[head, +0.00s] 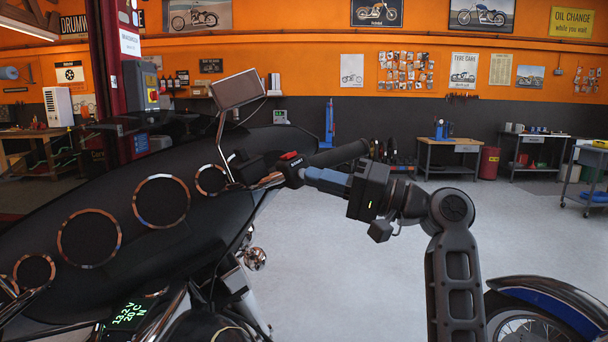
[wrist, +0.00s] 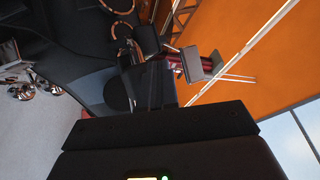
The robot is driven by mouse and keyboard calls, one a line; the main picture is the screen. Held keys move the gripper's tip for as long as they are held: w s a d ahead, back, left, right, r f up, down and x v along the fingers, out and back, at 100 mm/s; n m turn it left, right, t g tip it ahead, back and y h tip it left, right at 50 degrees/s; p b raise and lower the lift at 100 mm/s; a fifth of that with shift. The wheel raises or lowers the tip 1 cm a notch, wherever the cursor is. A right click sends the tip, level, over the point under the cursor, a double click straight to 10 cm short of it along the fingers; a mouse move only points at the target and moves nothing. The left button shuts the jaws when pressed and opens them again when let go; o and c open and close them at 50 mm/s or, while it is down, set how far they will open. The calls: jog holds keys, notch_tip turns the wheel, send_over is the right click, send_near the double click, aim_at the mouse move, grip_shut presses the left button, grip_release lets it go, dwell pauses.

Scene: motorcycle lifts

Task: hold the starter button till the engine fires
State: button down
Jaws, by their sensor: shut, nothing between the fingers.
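The black switch housing (head: 293,175) sits on the motorcycle's right handlebar, with a red switch (head: 290,155) on top and a small START label (head: 296,162) below it. The starter button itself is hidden or too small to tell apart. My gripper (head: 307,175) is shut and empty, reaching in from the right with its tips at the housing's near right side. I cannot tell whether they touch or press the button. The dash display (head: 130,314) on the motorcycle reads 13.2 V, 20 C and N in green. The wrist view does not clearly show the fingertips.
The black handlebar grip (head: 340,153) runs just behind my gripper. A mirror (head: 238,90) rises on a stalk to the left; it also shows in the wrist view (wrist: 192,64). A blue-fendered wheel (head: 545,305) stands at lower right. Grey floor (head: 370,270) is clear between.

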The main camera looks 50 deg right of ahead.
jog(key=shift+w, duration=0.2)
jog(key=shift+w+d, duration=0.15)
jog(key=shift+w, duration=0.05)
jog(key=shift+w+d+f, duration=0.1)
jog(key=shift+w+d, duration=0.1)
jog(key=shift+w, duration=0.25)
dwell(0.9)
jog(key=shift+s, duration=0.1)
jog(key=shift+s+a, duration=0.35)
jog(key=shift+s, duration=0.4)
jog(key=shift+s+a+r+p, duration=0.15)
jog(key=shift+s+a+p, duration=0.15)
jog(key=shift+s, duration=0.45)
jog(key=shift+s+a+r+p, duration=0.1)
jog(key=shift+s+a+p, duration=0.15)
jog(key=shift+s, duration=0.55)
jog(key=shift+s+a+r+p, duration=0.2)
jog(key=shift+s+a, duration=0.15)
jog(key=shift+s, duration=0.4)
